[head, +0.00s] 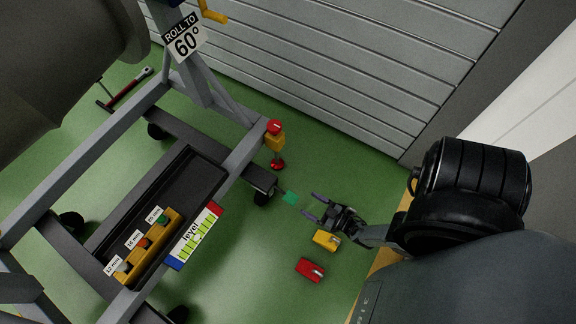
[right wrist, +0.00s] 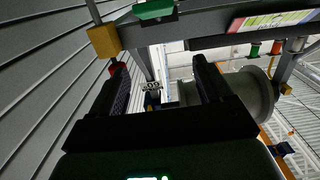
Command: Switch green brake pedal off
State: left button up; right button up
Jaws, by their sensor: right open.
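The green brake pedal (head: 290,197) is a small flat green piece beside the black caster (head: 264,190) at the end of a stand leg, just above the floor. A green piece that looks like this pedal shows at the top edge of the right wrist view (right wrist: 155,9). My right gripper (head: 309,206) is open and empty. Its two fingers point left toward the pedal, with a small gap between fingertips and pedal. In the right wrist view both black fingers (right wrist: 160,75) stand apart with nothing between them. Whether the pedal is on or off cannot be told. My left gripper is not in view.
A yellow piece (head: 326,240) and a red piece (head: 310,269) are low by my right arm. A yellow block (head: 274,141) with a red top sits on the stand's frame. Green floor is open before the grey shutter (head: 340,75).

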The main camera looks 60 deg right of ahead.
aim_at(294, 200)
jog(key=f+b, duration=0.1)
jog(key=w+f+b, duration=0.1)
jog(key=f, duration=0.1)
jog(key=f+b, duration=0.2)
jog(key=shift+w+f, duration=0.2)
jog(key=shift+w, duration=0.2)
pick_arm(q)
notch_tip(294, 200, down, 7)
jog(key=b, duration=0.1)
pick_arm(e)
jog(key=shift+w+d, duration=0.2)
jog(key=shift+w, duration=1.65)
jog(key=shift+w+d, duration=0.2)
jog(key=shift+w, duration=1.65)
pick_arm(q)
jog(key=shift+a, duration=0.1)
